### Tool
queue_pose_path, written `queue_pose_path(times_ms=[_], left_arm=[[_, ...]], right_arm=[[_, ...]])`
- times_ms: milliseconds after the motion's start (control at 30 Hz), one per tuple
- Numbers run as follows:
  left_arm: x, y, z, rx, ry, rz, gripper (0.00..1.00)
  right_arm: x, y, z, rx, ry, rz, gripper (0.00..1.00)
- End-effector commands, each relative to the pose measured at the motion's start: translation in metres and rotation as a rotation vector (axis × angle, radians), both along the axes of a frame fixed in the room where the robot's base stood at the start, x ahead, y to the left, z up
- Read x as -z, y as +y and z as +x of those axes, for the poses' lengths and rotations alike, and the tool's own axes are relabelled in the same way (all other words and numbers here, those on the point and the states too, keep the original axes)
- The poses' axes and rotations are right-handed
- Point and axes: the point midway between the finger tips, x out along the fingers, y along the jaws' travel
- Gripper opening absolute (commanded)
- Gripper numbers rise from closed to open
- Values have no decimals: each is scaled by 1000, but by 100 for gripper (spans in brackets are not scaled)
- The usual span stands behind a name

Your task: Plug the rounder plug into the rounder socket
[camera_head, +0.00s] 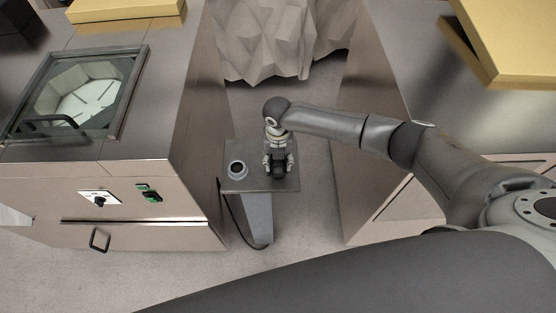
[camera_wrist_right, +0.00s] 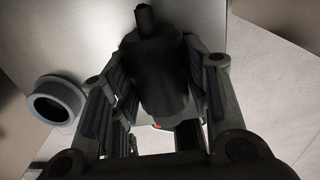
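The rounder plug (camera_head: 282,169) is a dark, stubby body at the right half of a small grey stand top (camera_head: 262,185). In the right wrist view the black plug (camera_wrist_right: 155,75) fills the space between the fingers. My right gripper (camera_head: 280,160) points down, its fingers on both sides of the plug and seemingly against it. The plug's lower end is hidden, so I cannot tell whether it touches the stand. A round grey ring with a dark opening (camera_head: 238,170), apart on the left of the stand, also shows in the wrist view (camera_wrist_right: 56,101). My left gripper is out of view.
A steel machine (camera_head: 140,200) with a window, switches and a handle stands left of the stand. Another steel cabinet (camera_head: 375,160) stands to the right. A black cable (camera_head: 233,228) hangs at the stand's left. Rough grey material (camera_head: 285,45) lies behind. Floor is bare in front.

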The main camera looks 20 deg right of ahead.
Motion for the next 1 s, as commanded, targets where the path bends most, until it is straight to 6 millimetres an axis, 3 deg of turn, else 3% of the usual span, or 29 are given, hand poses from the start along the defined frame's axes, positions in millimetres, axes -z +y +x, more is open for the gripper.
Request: queue_pose_path(times_ms=[33,200,633,800,1000], left_arm=[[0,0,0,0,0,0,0],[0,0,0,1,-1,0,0],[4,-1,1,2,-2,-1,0],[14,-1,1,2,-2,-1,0],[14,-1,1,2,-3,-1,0]], right_arm=[[0,0,0,0,0,0,33],[-1,0,0,0,-1,1,12],[-8,0,1,0,-2,1,12],[-32,0,2,-2,-7,2,12],[-70,17,-28,-5,-5,3,12]])
